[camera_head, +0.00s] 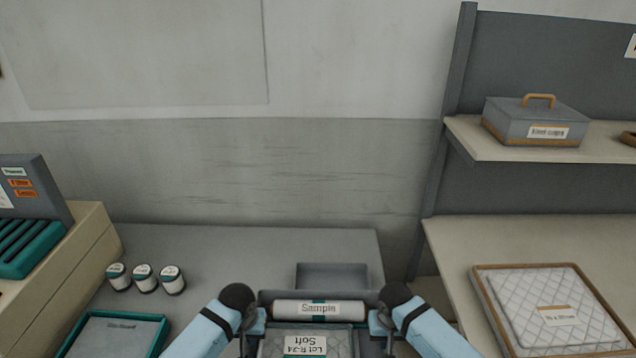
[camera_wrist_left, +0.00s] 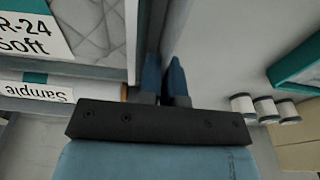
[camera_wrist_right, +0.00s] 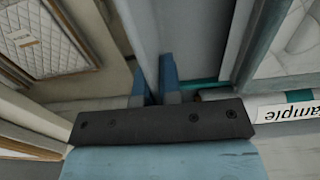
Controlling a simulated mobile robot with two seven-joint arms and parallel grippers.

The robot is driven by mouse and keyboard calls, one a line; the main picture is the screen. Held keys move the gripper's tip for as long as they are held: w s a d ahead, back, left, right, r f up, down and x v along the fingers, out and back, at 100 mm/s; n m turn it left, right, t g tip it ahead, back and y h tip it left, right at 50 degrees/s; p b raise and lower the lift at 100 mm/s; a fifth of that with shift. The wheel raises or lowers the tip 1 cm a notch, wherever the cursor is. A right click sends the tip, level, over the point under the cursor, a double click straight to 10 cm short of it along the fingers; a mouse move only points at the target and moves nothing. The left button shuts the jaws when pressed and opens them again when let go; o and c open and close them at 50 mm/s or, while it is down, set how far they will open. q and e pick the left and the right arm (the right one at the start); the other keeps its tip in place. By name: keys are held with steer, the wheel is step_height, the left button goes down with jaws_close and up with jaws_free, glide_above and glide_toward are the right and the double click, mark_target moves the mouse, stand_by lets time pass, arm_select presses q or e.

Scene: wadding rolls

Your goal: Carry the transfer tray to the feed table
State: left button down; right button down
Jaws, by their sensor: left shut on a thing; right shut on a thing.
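The grey transfer tray (camera_head: 266,296) is at the bottom middle of the head view, with its near part cut off. In it lie a white roll (camera_head: 345,311) marked "Sample" and a quilted pad (camera_head: 270,345) labelled "Lot R-24 Soft". My left gripper (camera_head: 250,324) is shut on the tray's left wall. My right gripper (camera_head: 378,324) is shut on its right wall. The wrist views show the left fingers (camera_wrist_left: 166,75) and right fingers (camera_wrist_right: 153,75) at the walls. The tray appears level. No sign names the feed table, so I cannot tell which surface it is.
A grey table (camera_head: 240,250) stands ahead, bearing small white rolls (camera_head: 145,279), a teal-rimmed tray (camera_head: 115,335) and a low grey bin (camera_head: 332,275). At right, a shelf unit (camera_head: 462,120) holds a lidded box (camera_head: 535,122) and a framed quilted pad (camera_head: 545,305). The table's middle is clear.

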arm_select(q)
steer(key=shift+r, duration=0.2)
arm_select(e)
steer(key=shift+r, duration=0.2)
